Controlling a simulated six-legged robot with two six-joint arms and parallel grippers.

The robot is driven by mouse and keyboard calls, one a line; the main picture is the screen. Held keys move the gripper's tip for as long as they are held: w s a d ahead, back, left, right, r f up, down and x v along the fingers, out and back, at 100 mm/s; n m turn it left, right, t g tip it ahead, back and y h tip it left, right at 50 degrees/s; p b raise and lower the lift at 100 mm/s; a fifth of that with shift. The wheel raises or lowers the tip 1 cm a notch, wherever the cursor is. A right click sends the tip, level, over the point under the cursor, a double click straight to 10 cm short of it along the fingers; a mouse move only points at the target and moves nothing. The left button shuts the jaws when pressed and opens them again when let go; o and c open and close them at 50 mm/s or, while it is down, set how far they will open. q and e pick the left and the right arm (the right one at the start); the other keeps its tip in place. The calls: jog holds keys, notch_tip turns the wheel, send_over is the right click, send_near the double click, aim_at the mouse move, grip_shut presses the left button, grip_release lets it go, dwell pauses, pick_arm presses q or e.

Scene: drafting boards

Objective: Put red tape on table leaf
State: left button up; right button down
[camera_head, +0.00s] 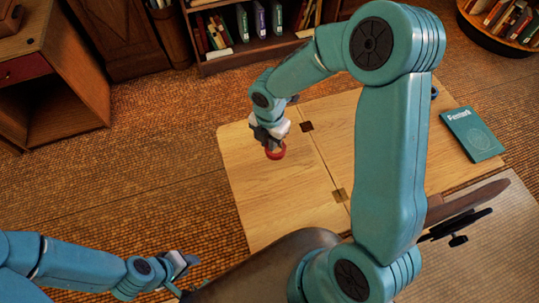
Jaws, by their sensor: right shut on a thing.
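A roll of red tape (275,152) is at the fingertips of my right gripper (271,140), over the left leaf of the wooden table (265,200). My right gripper is shut on the red tape. From this view I cannot tell whether the tape touches the leaf or hangs just above it. My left gripper (183,263) is low at the left, apart from the table and over the floor. Its fingers are small and partly hidden, so its opening is unclear.
A teal book (471,134) lies on the table's right part. Dark hinges (306,127) mark the seam between the leaves. A bookcase (245,52) stands behind the table, and a wooden desk (60,85) stands at the left. The left leaf's front area is clear.

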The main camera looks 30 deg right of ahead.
send_over(269, 162)
notch_tip(269, 162, down, 4)
jog(key=shift+f, duration=0.2)
notch_tip(269, 162, down, 4)
jog(key=shift+r+b, duration=0.2)
jog(key=shift+b, duration=0.35)
jog(key=shift+w+f, duration=0.1)
jog(key=shift+f, duration=0.3)
jog(key=shift+r, duration=0.1)
jog(key=c, duration=1.1)
grip_release()
jog(key=shift+f, duration=0.2)
jog(key=shift+r, duration=0.1)
